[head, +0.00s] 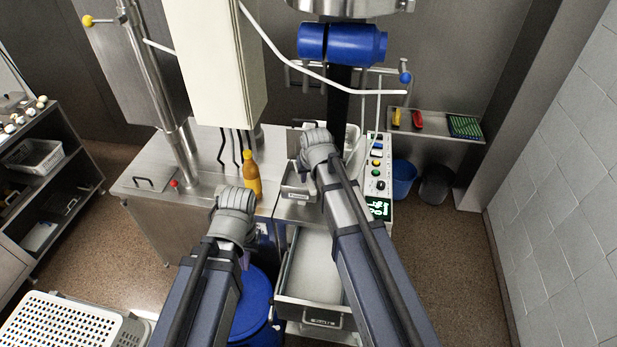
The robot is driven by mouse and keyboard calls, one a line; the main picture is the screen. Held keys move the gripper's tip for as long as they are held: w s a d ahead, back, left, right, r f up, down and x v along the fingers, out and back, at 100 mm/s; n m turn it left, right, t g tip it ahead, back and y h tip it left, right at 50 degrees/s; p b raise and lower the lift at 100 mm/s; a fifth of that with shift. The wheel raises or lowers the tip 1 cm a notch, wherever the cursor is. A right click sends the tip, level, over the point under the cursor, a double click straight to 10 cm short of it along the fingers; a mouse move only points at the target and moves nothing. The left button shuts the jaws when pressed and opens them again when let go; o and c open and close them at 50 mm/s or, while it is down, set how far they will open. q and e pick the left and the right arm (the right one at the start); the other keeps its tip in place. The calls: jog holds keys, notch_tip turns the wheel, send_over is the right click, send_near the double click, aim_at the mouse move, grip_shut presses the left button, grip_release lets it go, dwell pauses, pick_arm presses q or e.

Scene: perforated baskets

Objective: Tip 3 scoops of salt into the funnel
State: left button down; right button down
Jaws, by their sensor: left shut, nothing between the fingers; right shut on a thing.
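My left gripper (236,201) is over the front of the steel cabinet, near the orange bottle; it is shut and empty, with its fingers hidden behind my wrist. My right gripper (318,145) is further back, above the middle of the machine, beside the button panel. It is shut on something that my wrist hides. I cannot make out a scoop. An open drawer (310,262) with a pale inside stands out below my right arm; I cannot tell whether it holds salt. A smaller metal drawer or tray (297,191) shows above it. I cannot pick out the funnel.
The orange bottle (252,178) stands on the steel cabinet (150,190). A button panel (378,165) is right of my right gripper. A blue drum (255,300) stands under my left arm. A perforated white basket (70,325) is at lower left. Floor is clear at right.

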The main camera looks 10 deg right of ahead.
jog(key=shift+s+f+t+b, duration=0.25)
jog(key=shift+f+t+b, duration=0.25)
jog(key=shift+f+b, duration=0.3)
jog(key=shift+b, duration=0.3)
jog(key=shift+r, duration=0.1)
jog(key=shift+f+t+b, duration=0.35)
jog(key=shift+t+b, duration=0.05)
jog(key=shift+b, duration=0.1)
jog(key=f+t+b, duration=0.1)
jog(key=b, duration=0.3)
jog(key=shift+s+f+t, duration=0.1)
jog(key=shift+f+t, duration=0.3)
